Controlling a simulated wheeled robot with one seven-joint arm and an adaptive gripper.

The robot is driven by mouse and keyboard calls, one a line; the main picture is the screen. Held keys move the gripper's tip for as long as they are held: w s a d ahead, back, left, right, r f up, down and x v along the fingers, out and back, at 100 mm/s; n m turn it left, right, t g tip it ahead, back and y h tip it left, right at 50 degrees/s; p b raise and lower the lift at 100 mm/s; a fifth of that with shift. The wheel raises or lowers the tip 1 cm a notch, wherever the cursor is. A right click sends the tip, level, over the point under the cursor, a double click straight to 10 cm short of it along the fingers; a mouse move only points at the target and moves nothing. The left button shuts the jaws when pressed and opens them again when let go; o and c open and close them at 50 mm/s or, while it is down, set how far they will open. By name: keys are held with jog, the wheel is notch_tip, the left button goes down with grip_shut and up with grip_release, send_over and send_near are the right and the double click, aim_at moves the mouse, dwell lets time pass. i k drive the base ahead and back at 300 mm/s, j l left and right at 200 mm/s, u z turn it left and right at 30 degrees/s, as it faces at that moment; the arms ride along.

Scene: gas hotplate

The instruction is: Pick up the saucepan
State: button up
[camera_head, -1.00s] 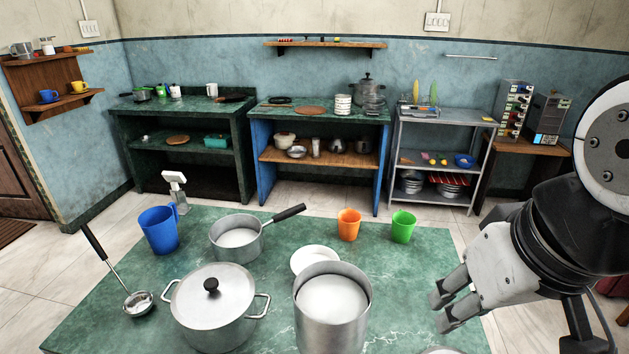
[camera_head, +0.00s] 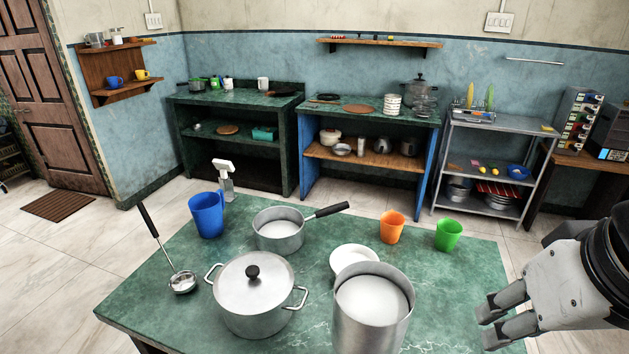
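The saucepan (camera_head: 279,234) is a small metal pan with a dark handle (camera_head: 331,210) pointing right and slightly back. It stands upright on the green table (camera_head: 445,290), with something white inside. My gripper (camera_head: 488,323) is at the lower right, over or beside the table's right edge. It is well apart from the saucepan, to its right and nearer the camera. Its two fingers show a gap between them, and I see nothing held there.
A lidded pot (camera_head: 252,300) and a tall open pot (camera_head: 372,315) stand in front of the saucepan. A white plate (camera_head: 352,257), orange cup (camera_head: 392,227), green cup (camera_head: 448,235), blue jug (camera_head: 207,215) and ladle (camera_head: 181,281) surround it. The table's right part is bare.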

aim_at(278, 229)
jog(key=j+u, duration=0.2)
jog(key=i+j+u, duration=0.55)
jog(key=i+j, duration=0.15)
